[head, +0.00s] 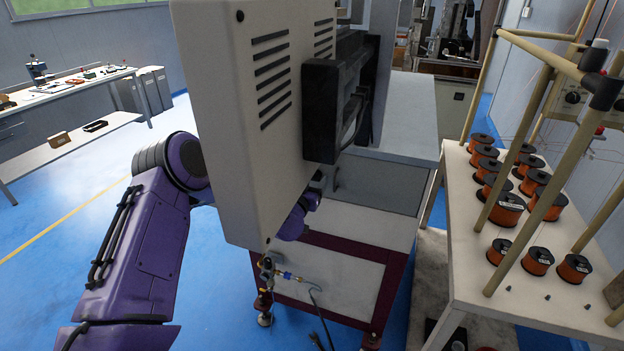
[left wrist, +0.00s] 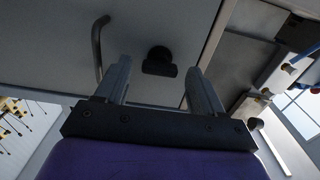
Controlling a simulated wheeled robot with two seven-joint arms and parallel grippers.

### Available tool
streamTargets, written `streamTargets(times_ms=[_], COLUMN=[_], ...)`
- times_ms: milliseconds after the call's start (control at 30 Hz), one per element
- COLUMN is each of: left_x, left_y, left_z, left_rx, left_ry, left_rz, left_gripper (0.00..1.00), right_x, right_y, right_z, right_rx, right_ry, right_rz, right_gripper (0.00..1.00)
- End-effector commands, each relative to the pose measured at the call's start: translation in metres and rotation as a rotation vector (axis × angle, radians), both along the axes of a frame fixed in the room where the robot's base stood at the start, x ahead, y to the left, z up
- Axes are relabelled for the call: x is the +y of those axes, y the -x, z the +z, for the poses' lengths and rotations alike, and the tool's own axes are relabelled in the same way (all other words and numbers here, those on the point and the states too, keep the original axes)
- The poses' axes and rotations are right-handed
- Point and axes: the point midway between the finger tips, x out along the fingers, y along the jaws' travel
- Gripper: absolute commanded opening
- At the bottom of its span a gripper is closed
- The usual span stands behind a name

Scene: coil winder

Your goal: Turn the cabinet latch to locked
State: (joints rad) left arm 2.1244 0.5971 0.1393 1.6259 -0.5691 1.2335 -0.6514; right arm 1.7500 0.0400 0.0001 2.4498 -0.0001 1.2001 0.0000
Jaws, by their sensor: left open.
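The cabinet (head: 232,140) is a large beige box with vent slots, seen in the head view. Its latch is hidden there. In the left wrist view the latch (left wrist: 160,61) is a small black knob with a flat bar, lying about crosswise in the picture, on the grey cabinet panel (left wrist: 60,50). My left gripper (left wrist: 159,68) is open, its two fingers pointing at the panel. The latch shows between the fingertips, with a gap on each side. I cannot tell how deep the fingers reach. In the head view the left gripper is hidden behind the cabinet. My right gripper is not in view.
A bent metal handle (left wrist: 98,45) stands on the panel close to the left finger. A black monitor-like unit (head: 335,100) sits right of the cabinet. A white rack table (head: 465,275) with several orange spools is at the right. Blue floor is clear at left.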

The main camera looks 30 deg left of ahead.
Motion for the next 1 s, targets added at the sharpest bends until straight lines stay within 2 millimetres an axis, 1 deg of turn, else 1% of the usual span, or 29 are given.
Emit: streamTargets(times_ms=[167,200,267,300,367,567,767,1000], left_x=[-0.001,-0.001,-0.001,-0.001,-0.001,-0.001,-0.001,0.0], left_y=[-0.001,-0.001,-0.001,-0.001,-0.001,-0.001,-0.001,-0.001], left_z=[0.0,0.0,0.0,0.0,0.0,0.0,-0.001,-0.002], left_rx=[0.0,0.0,0.0,0.0,0.0,-0.002,-0.014,-0.055], left_ry=[0.0,0.0,0.0,0.0,0.0,0.005,0.053,0.21], left_rz=[-0.001,-0.001,-0.002,-0.002,-0.002,-0.002,-0.002,-0.001], left_gripper=[0.68,0.65,0.45,0.32,0.13,0.12,0.12,0.12], right_x=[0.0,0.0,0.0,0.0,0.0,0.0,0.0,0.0], right_y=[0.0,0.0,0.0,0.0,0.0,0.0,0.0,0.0], right_z=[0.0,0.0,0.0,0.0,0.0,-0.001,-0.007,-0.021], right_rx=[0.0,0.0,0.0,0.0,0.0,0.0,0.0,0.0], right_ry=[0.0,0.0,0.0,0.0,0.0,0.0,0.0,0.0], right_rz=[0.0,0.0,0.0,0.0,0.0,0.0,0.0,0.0], right_gripper=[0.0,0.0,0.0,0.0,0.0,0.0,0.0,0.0])
